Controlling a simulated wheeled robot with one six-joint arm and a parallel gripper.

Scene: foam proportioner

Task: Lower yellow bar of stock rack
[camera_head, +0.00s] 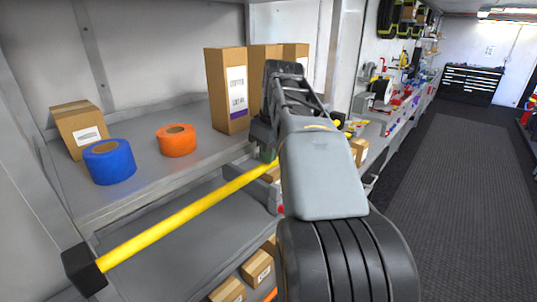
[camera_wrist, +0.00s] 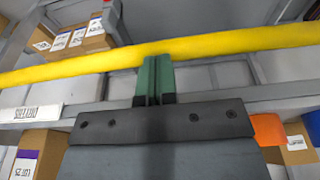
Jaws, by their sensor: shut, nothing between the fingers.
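The yellow bar (camera_head: 185,213) runs across the front of the stock rack, at about the height of its upper shelf. Its near end sits in a black end block (camera_head: 83,270); its far part is hidden behind my arm. My gripper (camera_head: 267,154) is at the visible far part of the bar. In the wrist view the bar (camera_wrist: 230,45) crosses the full width. My gripper's green fingers (camera_wrist: 154,66) are together with nothing between them. Their tips overlap the bar's lower edge in that view; I cannot tell whether they touch it.
The shelf (camera_head: 70,195) holds a blue tape roll (camera_head: 110,161), an orange roll (camera_head: 177,140), a small carton (camera_head: 78,128) and tall cartons (camera_head: 227,90). Small boxes (camera_head: 257,267) lie on the level below. A workbench (camera_head: 400,105) runs beyond. The dark floor aisle (camera_head: 450,180) at right is clear.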

